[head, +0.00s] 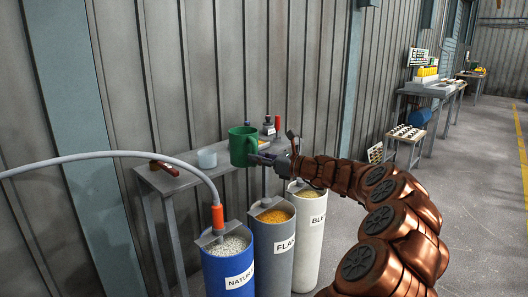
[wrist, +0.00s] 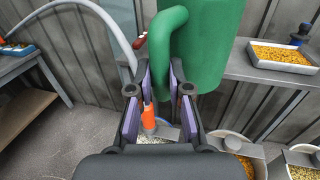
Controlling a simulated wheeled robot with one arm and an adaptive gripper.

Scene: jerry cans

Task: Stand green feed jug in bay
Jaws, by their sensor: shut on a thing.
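The green feed jug (head: 241,147) is upright in the head view, in front of or over the grey shelf (head: 188,180). In the wrist view the jug's body (wrist: 217,45) fills the upper middle, and its curved handle (wrist: 160,52) runs down between the fingers. My gripper (head: 259,158) is shut on this handle; its fingers (wrist: 160,80) also show in the wrist view. No marked bay can be made out.
Dark-capped bottles (head: 268,130) stand behind. Blue (head: 229,272), grey and white (head: 307,240) grain bins stand below. A hose (head: 100,156) arches on the left. A grain tray (wrist: 283,57) is at right.

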